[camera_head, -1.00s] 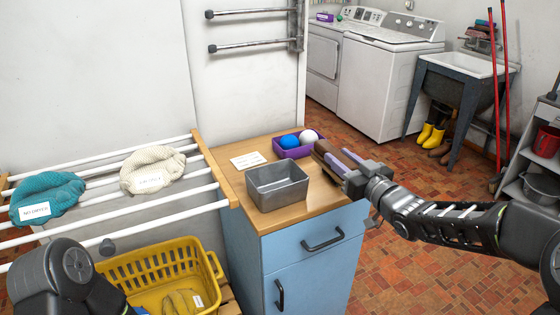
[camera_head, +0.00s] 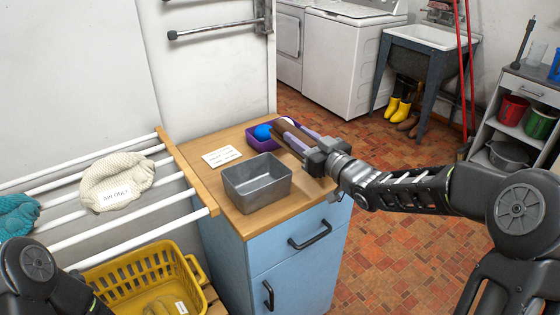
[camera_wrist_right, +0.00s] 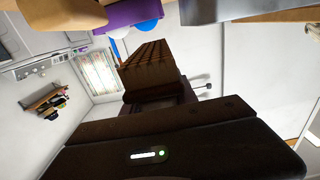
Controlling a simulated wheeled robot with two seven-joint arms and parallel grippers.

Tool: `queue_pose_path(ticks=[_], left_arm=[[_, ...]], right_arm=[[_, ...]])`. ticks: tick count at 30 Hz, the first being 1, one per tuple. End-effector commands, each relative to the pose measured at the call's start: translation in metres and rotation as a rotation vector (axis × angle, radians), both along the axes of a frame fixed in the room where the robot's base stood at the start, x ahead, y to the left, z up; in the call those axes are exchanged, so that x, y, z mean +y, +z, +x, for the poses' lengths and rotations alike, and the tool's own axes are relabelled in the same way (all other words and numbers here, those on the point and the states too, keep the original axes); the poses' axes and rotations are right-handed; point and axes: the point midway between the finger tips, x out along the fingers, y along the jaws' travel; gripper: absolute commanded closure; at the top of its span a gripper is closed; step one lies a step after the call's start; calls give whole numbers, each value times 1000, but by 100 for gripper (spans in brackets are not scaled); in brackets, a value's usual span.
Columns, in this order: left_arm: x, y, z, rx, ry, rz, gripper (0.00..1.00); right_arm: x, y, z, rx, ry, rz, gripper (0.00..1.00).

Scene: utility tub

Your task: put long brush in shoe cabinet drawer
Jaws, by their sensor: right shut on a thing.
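My right gripper (camera_head: 308,150) is shut on a brown brush and holds it over the right back part of the blue cabinet's top. The brush (camera_head: 287,130) is partly hidden by the fingers. The blue cabinet (camera_head: 228,262) has a wooden top, a drawer (camera_head: 318,238) with a black handle, and a door below. The drawer looks closed. I cannot tell whether this is the shoe cabinet. My left arm shows at the lower left, but its gripper is out of view.
A grey metal bin (camera_head: 257,190), a white card (camera_head: 221,157) and a purple box (camera_head: 262,143) with a blue ball stand on the cabinet top. A drying rack (camera_head: 190,180) and yellow basket (camera_head: 112,268) are at left. Tiled floor (camera_head: 395,255) is open at right.

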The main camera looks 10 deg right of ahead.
Motion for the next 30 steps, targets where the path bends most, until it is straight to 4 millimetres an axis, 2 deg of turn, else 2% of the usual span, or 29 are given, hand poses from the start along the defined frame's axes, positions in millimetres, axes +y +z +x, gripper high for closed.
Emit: queue_pose_path(ticks=[3, 7, 18, 25, 30], left_arm=[[0, 0, 0, 0, 0, 0, 2], [0, 0, 0, 0, 0, 0, 2], [0, 0, 0, 0, 0, 0, 2], [0, 0, 0, 0, 0, 0, 2], [0, 1, 0, 0, 0, 0, 2]], right_arm=[[0, -25, 0, 6, 0, 3, 100], [0, -44, 0, 4, -1, 2, 100], [0, -49, 0, 1, 0, 1, 100], [0, -78, 0, 5, 0, 1, 100], [0, -86, 0, 1, -1, 0, 100]])
